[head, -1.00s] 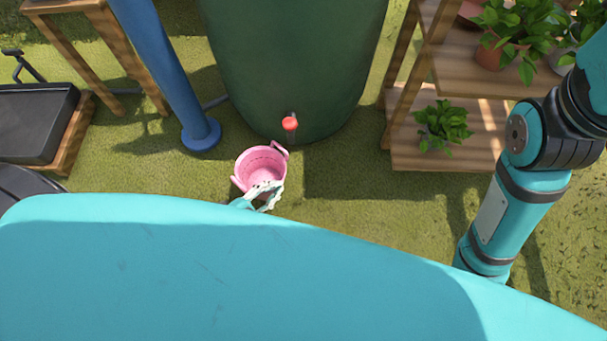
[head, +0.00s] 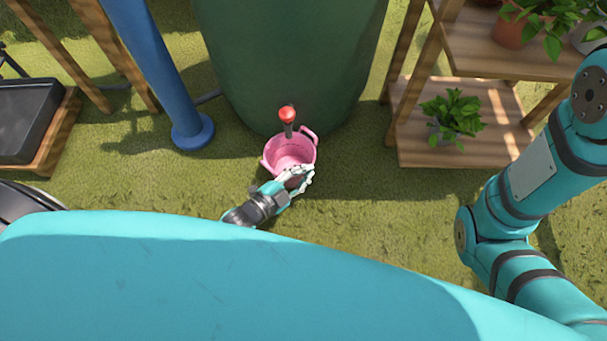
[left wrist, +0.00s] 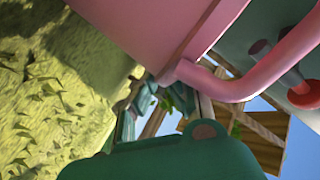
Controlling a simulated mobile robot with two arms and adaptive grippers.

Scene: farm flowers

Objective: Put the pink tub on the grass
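The pink tub (head: 288,150) is in front of the dark green barrel (head: 290,60), under its red-topped tap (head: 287,116). My left gripper (head: 298,178) is at the tub's near side and appears shut on its near edge or handle; the exact grip is partly hidden. I cannot tell whether the tub's base touches the grass (head: 370,205). My right gripper is out of view.
A blue post (head: 160,75) stands left of the barrel. A wooden shelf (head: 470,150) with potted plants is at the right. A black tray (head: 28,120) on a wooden stand is at the left. Open grass lies between the barrel and my base.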

